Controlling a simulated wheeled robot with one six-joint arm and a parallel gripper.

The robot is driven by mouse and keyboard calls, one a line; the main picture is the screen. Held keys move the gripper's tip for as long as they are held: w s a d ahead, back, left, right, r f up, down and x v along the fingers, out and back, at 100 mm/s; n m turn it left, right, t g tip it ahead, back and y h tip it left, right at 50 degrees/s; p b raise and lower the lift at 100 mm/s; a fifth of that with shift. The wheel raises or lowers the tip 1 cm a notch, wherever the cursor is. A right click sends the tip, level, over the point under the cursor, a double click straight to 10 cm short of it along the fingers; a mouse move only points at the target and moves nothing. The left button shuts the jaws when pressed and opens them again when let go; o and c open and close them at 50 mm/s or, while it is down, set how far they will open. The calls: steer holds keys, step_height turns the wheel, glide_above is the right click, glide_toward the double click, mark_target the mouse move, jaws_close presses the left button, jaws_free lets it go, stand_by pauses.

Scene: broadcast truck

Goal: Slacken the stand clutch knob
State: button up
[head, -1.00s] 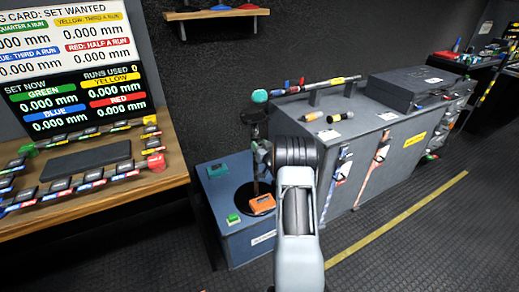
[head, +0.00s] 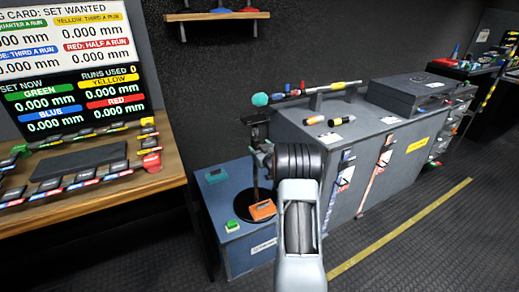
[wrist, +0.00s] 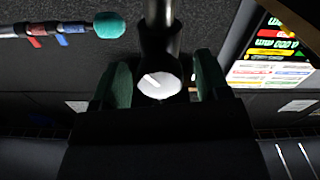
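The stand (head: 255,172) rises from a round black base on a low blue-grey cabinet, with a dark plate near its top. In the wrist view a dark round part with a pale, bright end face (wrist: 160,84), seemingly the clutch knob, lies between the fingers of my gripper (wrist: 163,82). Dark gaps show on both sides of it, so the green-padded fingers are open around it and not visibly touching. In the head view my gripper (head: 264,155) is at the stand's upper pole, partly hidden by my arm; the knob cannot be made out there.
A boom with a teal microphone head (head: 260,99) lies above the grey case (head: 395,135) at the right. An orange box (head: 262,211), a teal box (head: 216,175) and a green button (head: 232,226) are on the low cabinet (head: 240,255). A wooden desk (head: 170,180) stands left.

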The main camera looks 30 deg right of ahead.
steer(key=shift+s, duration=0.1)
steer(key=s+a, duration=0.2)
steer(key=s, duration=1.1)
steer(key=shift+s, duration=0.25)
